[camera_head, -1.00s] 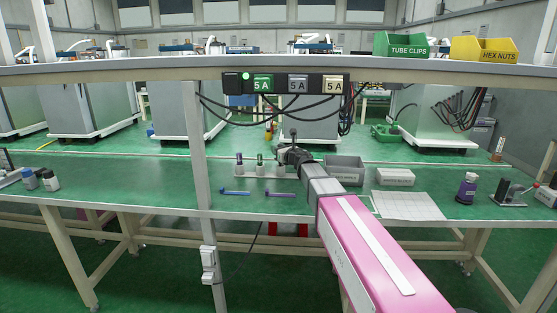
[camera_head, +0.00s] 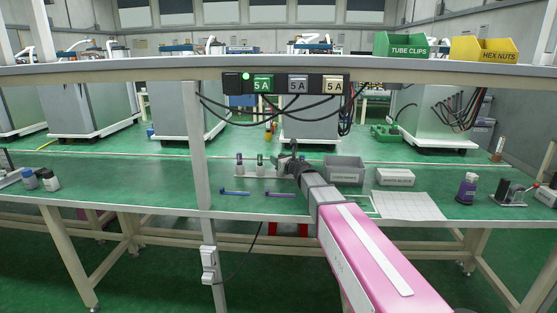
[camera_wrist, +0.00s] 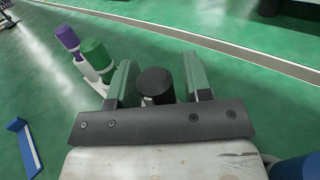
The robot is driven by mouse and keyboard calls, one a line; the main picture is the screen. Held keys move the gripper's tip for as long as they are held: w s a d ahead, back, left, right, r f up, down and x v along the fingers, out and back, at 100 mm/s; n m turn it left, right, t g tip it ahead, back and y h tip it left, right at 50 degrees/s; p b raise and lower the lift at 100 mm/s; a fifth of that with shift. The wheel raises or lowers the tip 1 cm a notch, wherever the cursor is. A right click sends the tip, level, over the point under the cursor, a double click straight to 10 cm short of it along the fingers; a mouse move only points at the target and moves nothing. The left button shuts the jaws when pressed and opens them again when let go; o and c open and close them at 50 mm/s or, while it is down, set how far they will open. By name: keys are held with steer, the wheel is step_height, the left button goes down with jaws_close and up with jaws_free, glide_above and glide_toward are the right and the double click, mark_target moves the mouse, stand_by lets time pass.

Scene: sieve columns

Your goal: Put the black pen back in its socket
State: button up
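My gripper (camera_wrist: 162,80) is low over the pen rack in the wrist view, with a green finger on each side of the black pen (camera_wrist: 156,84). The black pen shows end-on as a dark round top, close to the left finger, with a gap to the right finger. The gripper looks open around it. The pen's lower end and its socket are hidden behind the gripper. The pale rack (camera_head: 250,175) also holds a purple-topped pen (camera_wrist: 68,40) and a green-topped pen (camera_wrist: 95,52), both upright. In the head view my gripper (camera_head: 291,160) is at the rack's right end.
A blue item (camera_head: 235,193) and a purple item (camera_head: 280,195) lie in front of the rack. A grey bin (camera_head: 345,172), a white box (camera_head: 395,177) and a paper sheet (camera_head: 408,206) are to the right. A shelf beam (camera_head: 150,72) crosses above; a post (camera_head: 197,150) stands left.

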steer(key=shift+r, duration=0.15)
steer(key=v, duration=1.1)
steer(key=shift+s, duration=0.1)
steer(key=shift+s+d, duration=0.3)
steer(key=shift+s, duration=0.05)
